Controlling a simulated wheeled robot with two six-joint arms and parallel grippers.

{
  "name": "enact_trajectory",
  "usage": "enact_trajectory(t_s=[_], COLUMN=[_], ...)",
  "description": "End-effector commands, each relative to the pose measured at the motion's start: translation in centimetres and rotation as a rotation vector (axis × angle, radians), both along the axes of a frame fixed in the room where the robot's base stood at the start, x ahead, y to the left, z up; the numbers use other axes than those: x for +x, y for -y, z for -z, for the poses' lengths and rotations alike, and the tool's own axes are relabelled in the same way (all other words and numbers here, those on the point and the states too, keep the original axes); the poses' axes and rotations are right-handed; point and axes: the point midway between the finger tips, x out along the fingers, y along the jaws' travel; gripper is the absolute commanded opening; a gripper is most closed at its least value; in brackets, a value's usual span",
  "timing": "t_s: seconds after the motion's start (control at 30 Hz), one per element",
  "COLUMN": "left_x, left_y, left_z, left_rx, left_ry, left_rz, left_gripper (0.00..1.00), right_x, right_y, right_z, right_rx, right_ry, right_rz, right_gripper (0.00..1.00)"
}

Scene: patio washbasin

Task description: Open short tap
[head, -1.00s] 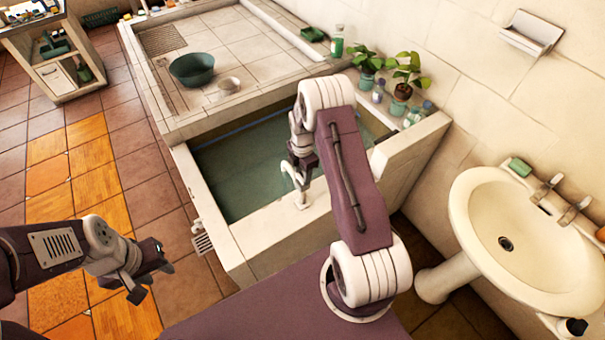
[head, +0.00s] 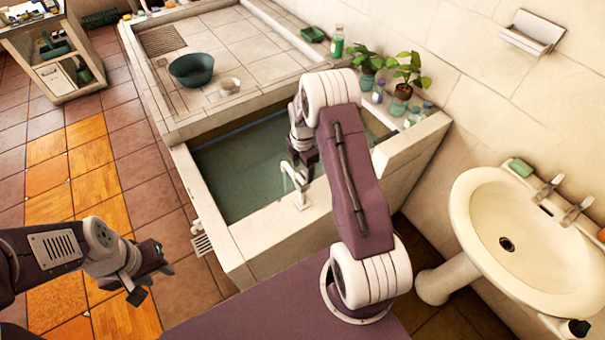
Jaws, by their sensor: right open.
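A pale tap (head: 297,186) stands upright on the near rim of the water-filled tub (head: 235,255). Two more metal taps, one on the left (head: 546,188) and one on the right (head: 577,210), are on the back of the white washbasin. I cannot tell from their looks which one is called short. My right gripper (head: 305,160) is open over the tub, just behind and above the tub-rim tap; its fingers are small and partly hidden by my arm. I cannot tell whether it touches the tap. My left gripper (head: 152,284) hangs over the floor tiles, its fingers apart and empty.
The white washbasin (head: 470,215) with a green soap bar (head: 521,167) is at the right wall. Potted plants (head: 404,85) and small bottles line the tub's far right corner. A green bowl (head: 191,69) sits on the tiled ledge.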

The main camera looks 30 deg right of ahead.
Motion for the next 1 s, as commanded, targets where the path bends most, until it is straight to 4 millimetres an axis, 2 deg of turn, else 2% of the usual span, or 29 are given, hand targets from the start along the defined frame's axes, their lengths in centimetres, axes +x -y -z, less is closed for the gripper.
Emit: enact_trajectory(t_s=[0.13,0.3,0.43,0.9,0.97,1.0], left_x=[0.0,0.0,0.0,0.0,0.0,0.0], left_y=[0.0,0.0,0.0,0.0,0.0,0.0], left_z=[1.1,1.4,1.4,1.5,1.7,2.0], left_rx=[0.0,0.0,0.0,0.0,0.0,0.0], left_ry=[0.0,0.0,0.0,0.0,0.0,0.0], left_rz=[0.0,0.0,0.0,0.0,0.0,0.0], left_gripper=[0.36,0.36,0.36,0.36,0.36,0.36], right_x=[0.2,0.1,0.0,0.3,1.1,1.6], right_y=[0.0,0.0,0.0,-0.4,-1.1,-1.9], right_z=[-3.3,-5.7,-6.4,-6.4,-7.7,-9.1], right_rx=[-0.001,-0.001,-0.001,-0.002,-0.01,-0.015], right_ry=[0.006,0.004,0.002,0.008,0.042,0.072], right_rz=[0.0,-0.001,-0.001,-0.013,-0.032,-0.052], right_gripper=[0.64,0.64,0.64,0.64,0.64,0.64])
